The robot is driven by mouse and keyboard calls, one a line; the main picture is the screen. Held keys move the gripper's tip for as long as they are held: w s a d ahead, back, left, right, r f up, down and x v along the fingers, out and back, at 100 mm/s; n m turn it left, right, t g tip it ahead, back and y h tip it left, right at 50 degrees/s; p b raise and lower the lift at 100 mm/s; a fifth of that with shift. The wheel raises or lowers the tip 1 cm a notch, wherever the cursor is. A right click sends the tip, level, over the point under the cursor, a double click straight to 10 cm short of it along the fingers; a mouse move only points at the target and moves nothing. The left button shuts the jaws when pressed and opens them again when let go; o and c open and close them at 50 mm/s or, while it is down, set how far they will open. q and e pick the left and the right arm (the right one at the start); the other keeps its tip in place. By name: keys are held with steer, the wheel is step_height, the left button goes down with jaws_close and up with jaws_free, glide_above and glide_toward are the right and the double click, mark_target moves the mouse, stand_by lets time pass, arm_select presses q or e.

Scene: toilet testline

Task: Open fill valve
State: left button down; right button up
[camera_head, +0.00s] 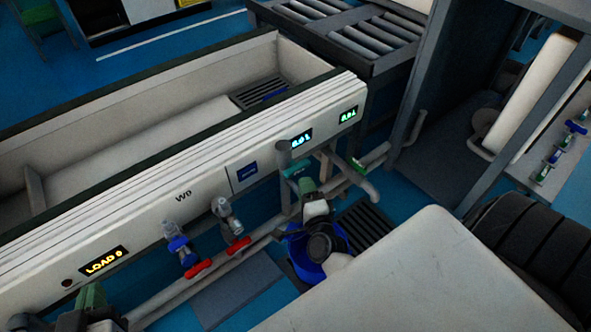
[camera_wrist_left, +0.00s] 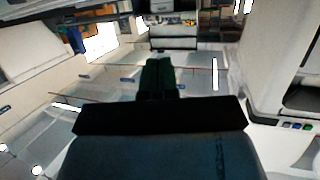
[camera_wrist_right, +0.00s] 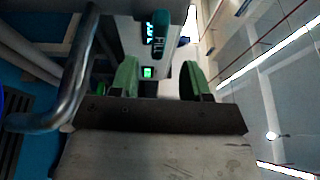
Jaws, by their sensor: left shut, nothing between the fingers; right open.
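The fill valve's teal handle (camera_wrist_right: 158,38), lettered FILL, shows in the right wrist view ahead of my right gripper (camera_wrist_right: 158,80). It lies roughly in line with the gap between the two green fingers, which are open. In the head view the teal handle (camera_head: 295,170) is below the lit displays on the trough's front, and my right gripper (camera_head: 306,187) is close beside it; contact cannot be told there. My left gripper (camera_head: 90,297) is low at the left of the head view, shut and empty. Its closed fingers (camera_wrist_left: 157,76) also show in the left wrist view.
The long white trough (camera_head: 190,175) carries pipes along its front. Two valves with red handles (camera_head: 238,245) (camera_head: 199,269) sit left of my right gripper. A bent grey pipe (camera_wrist_right: 80,75) is close to the left of it. A roller conveyor (camera_head: 350,38) stands behind.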

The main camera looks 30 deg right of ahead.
mark_target(299, 172)
steer(key=b+x, duration=0.1)
steer(key=x, duration=0.5)
steer(key=shift+w+f, duration=0.1)
steer(key=shift+w, duration=0.1)
steer(key=shift+x, duration=0.8)
arm_select(q)
steer(key=r+t, duration=0.1)
steer(key=r+t+h, duration=0.1)
steer(key=r, duration=0.1)
steer(key=w+d+r+t, duration=0.1)
steer(key=t, duration=0.1)
steer(key=shift+r, duration=0.25)
arm_select(e)
steer(key=shift+c, duration=0.2)
jaws_close()
arm_select(q)
steer(key=shift+h, duration=0.3)
